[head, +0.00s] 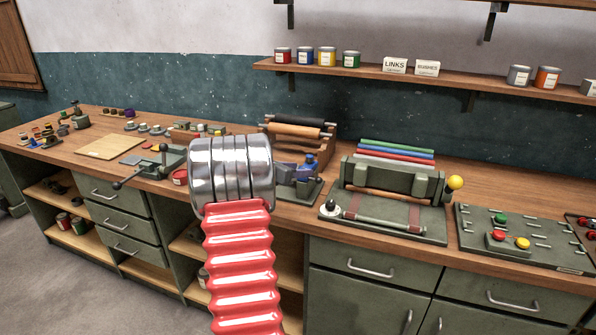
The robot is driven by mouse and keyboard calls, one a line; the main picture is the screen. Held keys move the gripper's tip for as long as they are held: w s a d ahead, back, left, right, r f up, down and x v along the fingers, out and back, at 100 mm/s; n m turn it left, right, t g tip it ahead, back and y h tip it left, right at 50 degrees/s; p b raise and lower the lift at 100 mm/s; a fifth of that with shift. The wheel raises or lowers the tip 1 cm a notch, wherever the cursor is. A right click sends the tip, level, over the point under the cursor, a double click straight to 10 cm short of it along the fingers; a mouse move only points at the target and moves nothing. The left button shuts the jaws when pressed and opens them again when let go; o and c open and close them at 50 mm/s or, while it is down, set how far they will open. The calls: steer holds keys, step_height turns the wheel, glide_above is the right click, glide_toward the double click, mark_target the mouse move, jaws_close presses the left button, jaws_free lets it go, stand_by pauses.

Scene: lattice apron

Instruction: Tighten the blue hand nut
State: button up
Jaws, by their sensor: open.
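A small blue knob-like part (311,160), which looks like the blue hand nut, stands on top of a dark green bench fixture (302,190) near the middle of the bench. Its thread and seating are too small to make out. My arm, with red bellows and a polished ringed steel section, rises from the bottom of the head view and covers the left part of this fixture. My gripper's jaws do not show; the arm hides whatever lies behind the steel section. The visible blue part appears just right of the arm in the picture.
The wooden bench (105,170) carries a vise (157,160) at left, a roller stand (300,132) behind, a green press with a yellow knob (400,185) at right, and a button panel (520,240). A shelf (430,78) with tins hangs above.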

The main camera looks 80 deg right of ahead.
steer(key=shift+c, duration=0.6)
steer(key=c, duration=0.9)
steer(key=shift+c, duration=0.2)
steer(key=shift+d, duration=0.1)
steer(key=shift+w+d+m+g+y, duration=0.15)
steer(key=shift+m+g+y, duration=0.35)
steer(key=shift+m+g, duration=0.25)
steer(key=shift+w+d+m+g+y, duration=0.15)
steer(key=shift+m+g+y, duration=0.35)
steer(key=shift+m+g, duration=0.25)
steer(key=shift+a, duration=0.1)
steer(key=o, duration=1.1)
steer(key=shift+c, duration=0.2)
steer(key=shift+w+a, duration=0.1)
steer(key=shift+a, duration=0.05)
